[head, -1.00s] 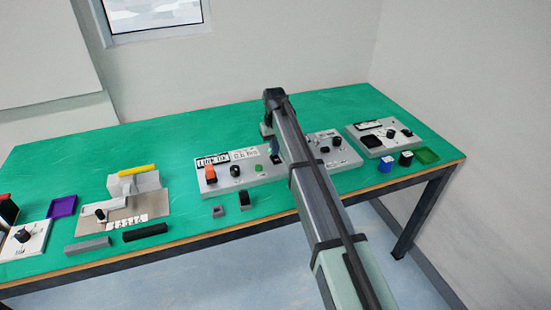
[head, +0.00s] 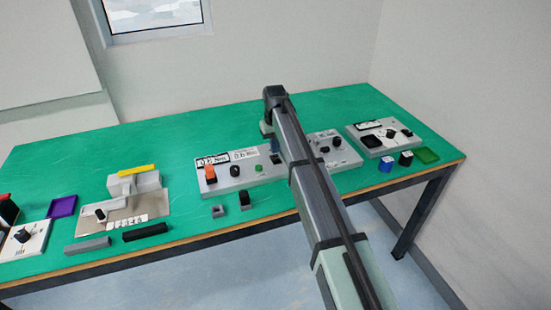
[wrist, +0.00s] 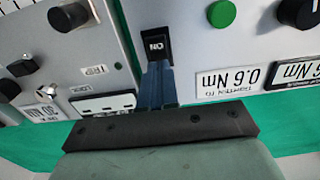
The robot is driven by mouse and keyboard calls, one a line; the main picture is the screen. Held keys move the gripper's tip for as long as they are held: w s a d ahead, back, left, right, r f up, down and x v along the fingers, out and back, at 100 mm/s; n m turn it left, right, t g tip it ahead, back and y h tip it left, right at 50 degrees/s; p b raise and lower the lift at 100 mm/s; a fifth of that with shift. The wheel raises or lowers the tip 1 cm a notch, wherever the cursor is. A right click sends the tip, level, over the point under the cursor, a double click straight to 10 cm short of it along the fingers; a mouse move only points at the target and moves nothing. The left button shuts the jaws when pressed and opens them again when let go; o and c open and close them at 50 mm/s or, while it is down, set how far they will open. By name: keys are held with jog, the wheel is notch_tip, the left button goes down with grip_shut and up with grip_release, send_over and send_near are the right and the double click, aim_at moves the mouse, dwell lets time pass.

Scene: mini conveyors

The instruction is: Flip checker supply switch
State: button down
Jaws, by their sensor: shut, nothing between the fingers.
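A black rocker switch (wrist: 154,42) is set in a light grey control panel (wrist: 190,40). Its marking reads as an upside-down "ON" in the wrist view. My gripper (wrist: 156,68) is shut and empty, with its blue-grey fingertips right at the switch's near edge. I cannot tell whether they touch it. In the head view my arm reaches over the table to the middle panel (head: 222,183), and the switch is largely hidden near my gripper (head: 275,147).
The panel bears a green button (wrist: 221,13), black knobs and small displays reading about 0.6 Nm. A second panel with knobs (wrist: 72,55) is close on the left in the wrist view.

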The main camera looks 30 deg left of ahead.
aim_at(275, 156)
notch_tip(275, 156, up, 6)
jog(key=shift+f, duration=0.25)
dwell(0.5)
